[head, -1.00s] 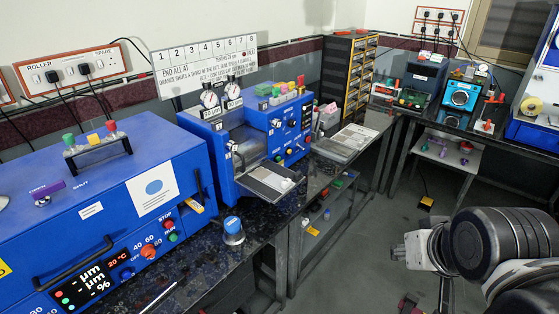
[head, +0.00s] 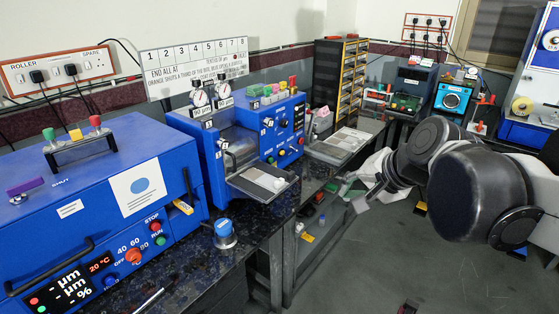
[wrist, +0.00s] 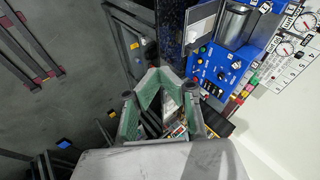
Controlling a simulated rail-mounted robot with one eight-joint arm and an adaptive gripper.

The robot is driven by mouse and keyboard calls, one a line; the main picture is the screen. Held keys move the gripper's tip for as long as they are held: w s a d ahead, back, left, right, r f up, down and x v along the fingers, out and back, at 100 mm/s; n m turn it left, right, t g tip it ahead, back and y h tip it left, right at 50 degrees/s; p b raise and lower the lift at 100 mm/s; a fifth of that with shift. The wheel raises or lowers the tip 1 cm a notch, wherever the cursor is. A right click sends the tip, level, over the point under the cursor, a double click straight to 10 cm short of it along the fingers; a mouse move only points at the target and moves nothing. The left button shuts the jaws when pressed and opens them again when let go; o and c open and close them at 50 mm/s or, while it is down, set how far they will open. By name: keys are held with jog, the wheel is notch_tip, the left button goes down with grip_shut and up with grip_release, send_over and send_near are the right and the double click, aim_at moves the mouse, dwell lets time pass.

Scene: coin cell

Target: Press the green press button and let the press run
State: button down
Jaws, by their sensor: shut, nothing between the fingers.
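A blue machine (head: 275,130) with a knob-and-button front panel stands mid-bench, right of a blue unit with two round gauges (head: 200,97). I cannot tell for certain that this is the press button. My gripper (head: 358,195) is right of the bench edge, apart from the machines. In the wrist view its fingers (wrist: 165,95) are shut and empty, with the panel above and to the right.
The large blue roller machine (head: 100,190) at left has a green RUN button (head: 158,241) beneath a red STOP button. A tray (head: 262,182) juts from the gauge unit. Open floor (head: 390,255) lies right of the bench.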

aim_at(272, 161)
jog(key=w+a+f+m+t+y+b, duration=0.15)
jog(key=w+f+m+b, duration=0.25)
jog(key=w, duration=0.6)
jog(key=w+a+f+m+y+b, duration=0.3)
jog(key=w+f+m, duration=0.15)
jog(key=w, duration=0.45)
jog(key=w+a+f+m+t+y+b, duration=0.1)
jog(key=w+a+f+m+y+b, duration=0.25)
jog(key=w, duration=0.65)
jog(key=w+d+f+m+y+b, duration=0.1)
jog(key=w+f+m+y+b, duration=0.1)
jog(key=w+f+m+b, duration=0.2)
jog(key=w+f+m+t, duration=0.1)
jog(key=w+f+m, duration=0.1)
jog(key=w+f, duration=0.2)
jog(key=shift+d+f, duration=0.4)
jog(key=shift+f, duration=0.25)
jog(key=b+x, duration=0.3)
jog(key=x, duration=0.9)
jog(key=shift+w+a, duration=0.15)
jog(key=shift+a, duration=0.15)
jog(key=shift+w+a+r+b, duration=0.15)
jog(key=shift+w+a+b, duration=0.2)
jog(key=shift+a, duration=0.2)
jog(key=shift+w, duration=0.1)
